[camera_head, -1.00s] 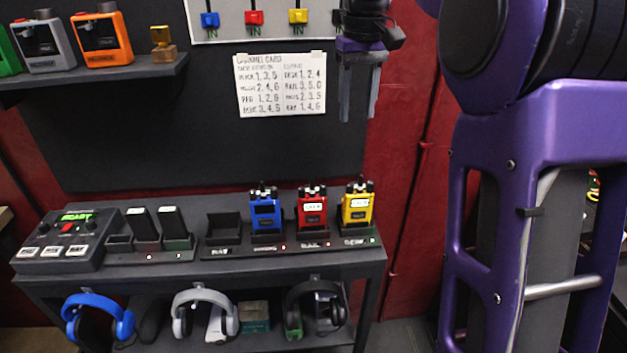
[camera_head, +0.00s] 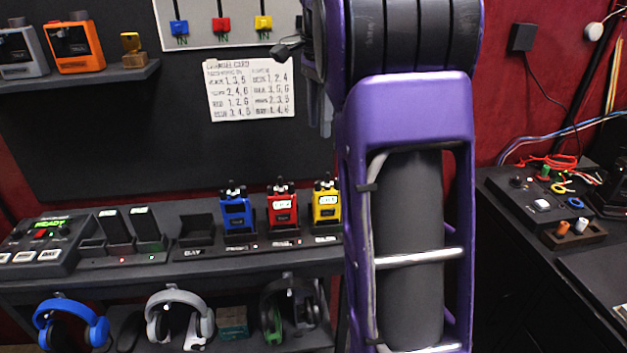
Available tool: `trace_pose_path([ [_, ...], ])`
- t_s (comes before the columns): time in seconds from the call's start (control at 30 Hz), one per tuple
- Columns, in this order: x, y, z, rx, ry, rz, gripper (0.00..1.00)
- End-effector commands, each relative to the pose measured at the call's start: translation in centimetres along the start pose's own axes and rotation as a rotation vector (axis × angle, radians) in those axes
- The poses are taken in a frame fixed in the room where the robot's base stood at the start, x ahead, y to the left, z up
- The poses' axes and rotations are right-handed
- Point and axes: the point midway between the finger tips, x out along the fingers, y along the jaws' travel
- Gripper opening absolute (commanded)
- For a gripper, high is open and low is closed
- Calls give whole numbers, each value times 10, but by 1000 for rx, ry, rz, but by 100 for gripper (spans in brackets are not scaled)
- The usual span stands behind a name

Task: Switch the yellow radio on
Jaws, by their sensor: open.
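The yellow radio (camera_head: 326,204) stands upright at the right end of a row of three radios in a dark rack on the bench. A red radio (camera_head: 282,207) and a blue radio (camera_head: 236,211) stand to its left. The yellow radio has a pale label and black knobs on top; its knob setting is too small to tell. My gripper (camera_head: 322,118) is open and empty, pointing down above the yellow radio in the picture, clear of it. My purple arm partly hides the gripper.
The bench also carries a console with a green READY display (camera_head: 48,224) and a charger (camera_head: 122,245). Headphones (camera_head: 180,312) hang below. A card (camera_head: 250,90) is on the wall. A shelf (camera_head: 85,80) is upper left. Another bench with cables (camera_head: 560,175) stands right.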

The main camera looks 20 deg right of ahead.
Motion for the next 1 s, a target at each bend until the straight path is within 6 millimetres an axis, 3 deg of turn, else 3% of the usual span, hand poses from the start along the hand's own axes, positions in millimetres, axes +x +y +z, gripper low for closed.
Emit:
trace_pose_path([
  [0.1,30,1,1,-2,-2,4,50],
  [0.5,113,1,1,-3,-1,3,50],
  [0.7,135,0,1,-3,-1,1,50],
  [1.0,141,0,1,-4,0,0,50],
])
